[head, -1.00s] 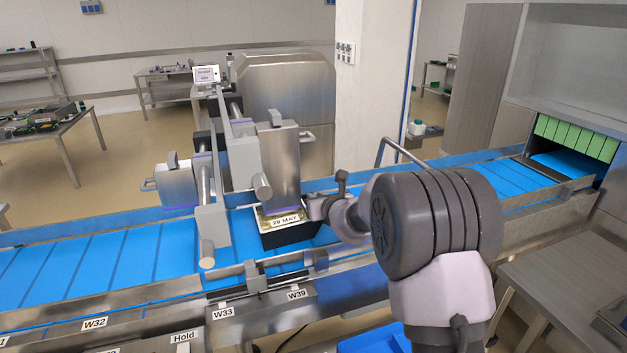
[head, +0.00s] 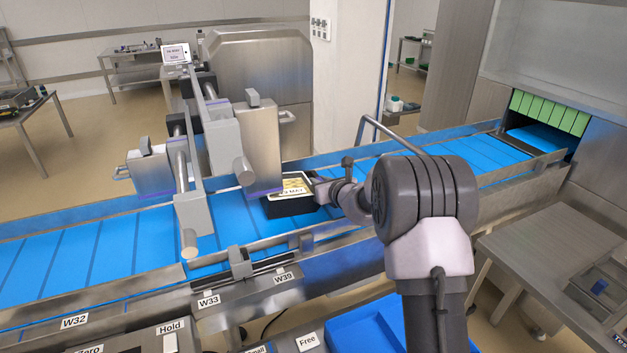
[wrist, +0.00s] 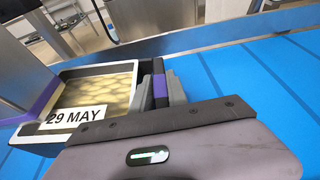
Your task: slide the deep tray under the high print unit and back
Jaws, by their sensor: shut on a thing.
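The deep tray (head: 290,207) is black with a pale printed top marked "29 MAY". It sits on the blue belt, just right of the high print unit (head: 258,150), a tall steel box on the frame. In the wrist view the tray (wrist: 42,140) shows yellowish round contents under its film. My gripper (head: 322,188) is at the tray's right side. In the wrist view my gripper (wrist: 158,92) is shut on the tray's near right rim. The unit's purple-lit lower edge is close to the tray's left side; whether they overlap is hard to tell.
A second, lower print unit (head: 152,172) stands to the left over the belt (head: 120,240). A steel rail (head: 330,232) runs along the belt's near side. The belt right of my arm is clear up to the green strip curtain (head: 550,112).

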